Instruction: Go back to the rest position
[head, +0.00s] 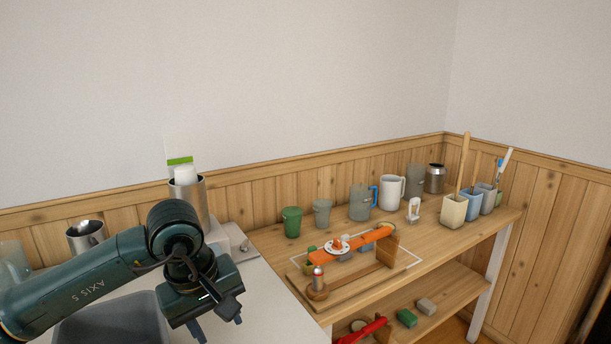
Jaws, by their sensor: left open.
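My left gripper (217,325) shows in the head view at the lower left, at the end of my dark teal arm. Its two fingers are apart and point down, and no object shows between them. It hangs by the right edge of a grey basin (110,325) in the white counter (270,310). A steel cup (199,205) with a white item in it stands behind the arm. My right gripper is not in view.
A wooden shelf (450,250) to the right bears several cups along the back, including a green cup (291,222) and a white mug (391,191). A wooden stand with an orange arm (362,242) sits at its front. Another steel cup (86,236) stands at the left.

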